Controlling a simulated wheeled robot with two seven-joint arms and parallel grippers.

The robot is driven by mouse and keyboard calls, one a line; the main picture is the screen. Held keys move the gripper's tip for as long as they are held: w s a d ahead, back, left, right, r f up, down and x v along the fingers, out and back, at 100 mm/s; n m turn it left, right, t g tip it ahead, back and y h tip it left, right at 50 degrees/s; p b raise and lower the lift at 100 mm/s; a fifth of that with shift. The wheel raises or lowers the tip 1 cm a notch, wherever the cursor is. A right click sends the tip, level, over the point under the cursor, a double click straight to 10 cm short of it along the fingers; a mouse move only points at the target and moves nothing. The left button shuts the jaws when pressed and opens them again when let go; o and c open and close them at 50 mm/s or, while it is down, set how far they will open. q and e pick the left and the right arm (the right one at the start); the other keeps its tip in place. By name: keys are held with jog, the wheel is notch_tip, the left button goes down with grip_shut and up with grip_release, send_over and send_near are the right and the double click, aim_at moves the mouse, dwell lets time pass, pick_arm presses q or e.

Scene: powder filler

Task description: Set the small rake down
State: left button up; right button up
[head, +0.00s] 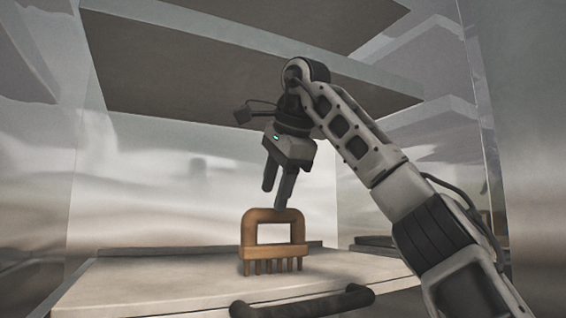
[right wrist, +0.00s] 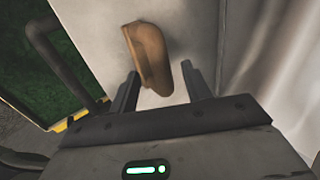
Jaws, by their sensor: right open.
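The small rake (head: 272,242) is wooden, with a looped handle on top and several short teeth below. It stands upright, teeth down, on the pale worktop (head: 150,285). My right gripper (head: 278,196) is open just above the handle, fingers pointing down, with one fingertip close to the handle's top in the head view. In the right wrist view the rake (right wrist: 150,58) shows from above, ahead of and partly between the two separated fingers (right wrist: 158,85). I cannot tell whether a finger touches it. My left gripper is not in view.
A dark handle bar (head: 302,302) runs along the worktop's front edge. Grey shelves (head: 230,75) hang above and behind my arm. Shiny walls enclose the sides and back. The worktop left of the rake is clear.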

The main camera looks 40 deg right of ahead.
jog(key=v, duration=0.6)
jog(key=shift+d, duration=0.1)
jog(key=shift+f, duration=0.1)
